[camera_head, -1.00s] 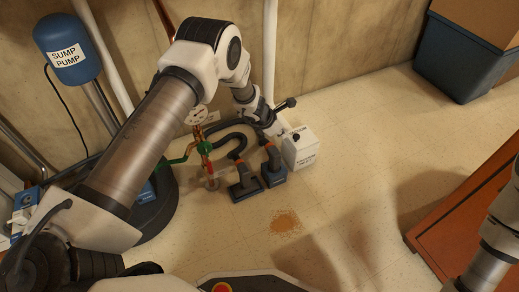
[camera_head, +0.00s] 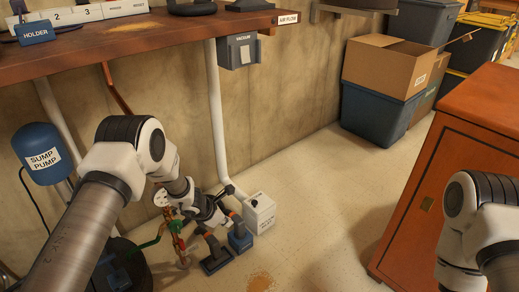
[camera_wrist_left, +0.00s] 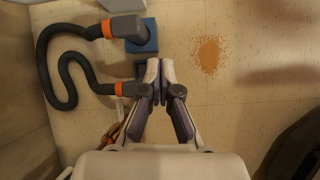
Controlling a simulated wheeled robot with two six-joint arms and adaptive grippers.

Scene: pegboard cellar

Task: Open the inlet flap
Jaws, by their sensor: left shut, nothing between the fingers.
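A grey wall box (camera_head: 238,51) marked VACUUM hangs under the bench in the head view, with a white pipe running down beside it. I cannot make out a separate flap on it. My left gripper (camera_head: 214,219) is low, well below that box, over the hose ends near the floor. In the left wrist view its fingers (camera_wrist_left: 160,68) are shut together and empty, pointing toward the floor. A white box (camera_head: 260,214) with unreadable lettering stands on the floor just right of the gripper. My right gripper is out of view; only part of its arm shows at right.
A dark hose (camera_wrist_left: 64,75) with orange collars and blue nozzle (camera_wrist_left: 142,36) lies by the gripper. Brown grains (camera_wrist_left: 208,55) lie on the floor. A wooden bench (camera_head: 150,40) overhangs the wall box. An orange cabinet (camera_head: 445,160) stands right.

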